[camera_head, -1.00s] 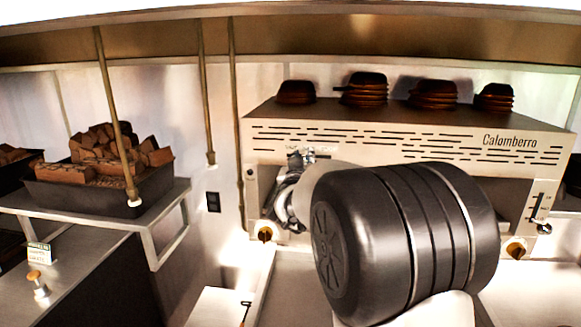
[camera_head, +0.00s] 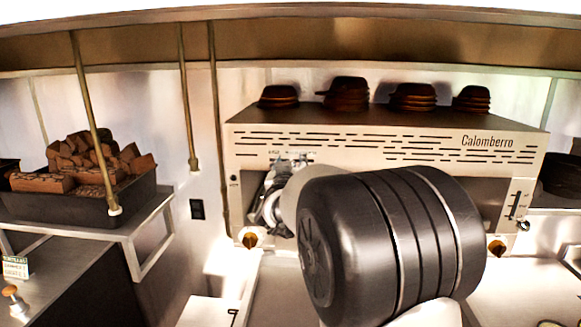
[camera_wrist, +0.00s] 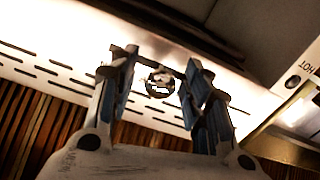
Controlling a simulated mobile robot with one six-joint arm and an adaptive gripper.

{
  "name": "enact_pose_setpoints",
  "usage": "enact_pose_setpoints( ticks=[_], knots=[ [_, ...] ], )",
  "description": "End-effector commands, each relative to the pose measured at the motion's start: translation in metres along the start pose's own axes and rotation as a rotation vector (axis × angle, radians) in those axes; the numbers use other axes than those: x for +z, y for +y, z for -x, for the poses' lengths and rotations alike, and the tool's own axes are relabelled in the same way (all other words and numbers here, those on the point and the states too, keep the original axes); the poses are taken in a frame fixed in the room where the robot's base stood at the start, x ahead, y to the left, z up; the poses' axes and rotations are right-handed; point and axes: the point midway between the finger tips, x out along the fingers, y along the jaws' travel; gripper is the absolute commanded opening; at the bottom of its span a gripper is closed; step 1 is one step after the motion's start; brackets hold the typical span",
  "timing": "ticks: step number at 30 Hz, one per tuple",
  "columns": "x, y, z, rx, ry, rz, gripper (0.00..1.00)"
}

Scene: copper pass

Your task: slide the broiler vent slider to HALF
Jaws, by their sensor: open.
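The Calomberro broiler (camera_head: 400,142) stands against the back wall, with slots across its upper front. Small lettering shows above my gripper (camera_head: 272,195), near the broiler's upper left front; it is too small to read. In the wrist view my gripper (camera_wrist: 161,72) is open, with a small round dark-rimmed knob (camera_wrist: 160,84) seen between its fingers. I cannot tell whether the fingers touch it. This knob may be the vent slider; its setting cannot be read. A vertical slider (camera_head: 515,206) with marks is on the broiler's right end. My arm hides the middle of the front.
Orange-brown knobs sit low on the broiler at left (camera_head: 250,240) and right (camera_head: 497,247). Stacked dark pans (camera_head: 412,97) stand on top. A black tray of wood blocks (camera_head: 140,195) is on a shelf at left. Thin vertical rods (camera_head: 187,100) hang left of the broiler.

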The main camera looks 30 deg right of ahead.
Motion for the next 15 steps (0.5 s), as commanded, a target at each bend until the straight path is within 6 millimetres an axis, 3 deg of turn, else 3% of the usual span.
enact_pose_setpoints(
  ticks=[5,15],
  knots=[
    [0.0,0.0,0.013,-0.001,-0.001,0.0,0.45],
    [-0.001,0.0,0.084,-0.002,0.002,-0.001,0.45]
  ],
)
